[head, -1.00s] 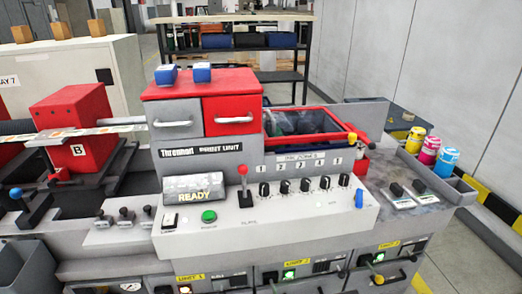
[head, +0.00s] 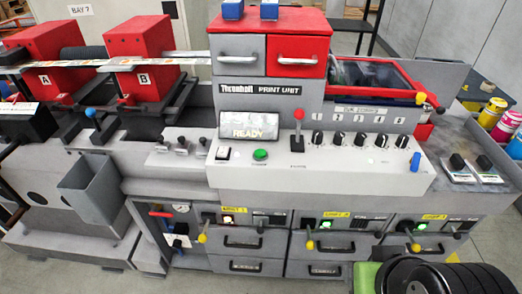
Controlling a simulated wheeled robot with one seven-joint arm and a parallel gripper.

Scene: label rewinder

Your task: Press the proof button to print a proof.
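A round green button (head: 260,155) sits on the sloped grey front panel of the print unit (head: 345,172), below the display (head: 248,126), which reads READY. The small label under the button is too small to read, so I cannot tell if it is the proof button. A small black switch (head: 224,153) is to its left. A red-knobbed lever (head: 298,130) stands upright to its right. My gripper is not in view, and nothing touches the panel.
Several black knobs (head: 349,139) and a blue lever (head: 415,161) line the panel's right. Yellow-tipped levers (head: 309,244) stick out from the drawers below. A grey bin (head: 92,190) hangs at left. A black ridged round shape and a green patch fill the lower right corner.

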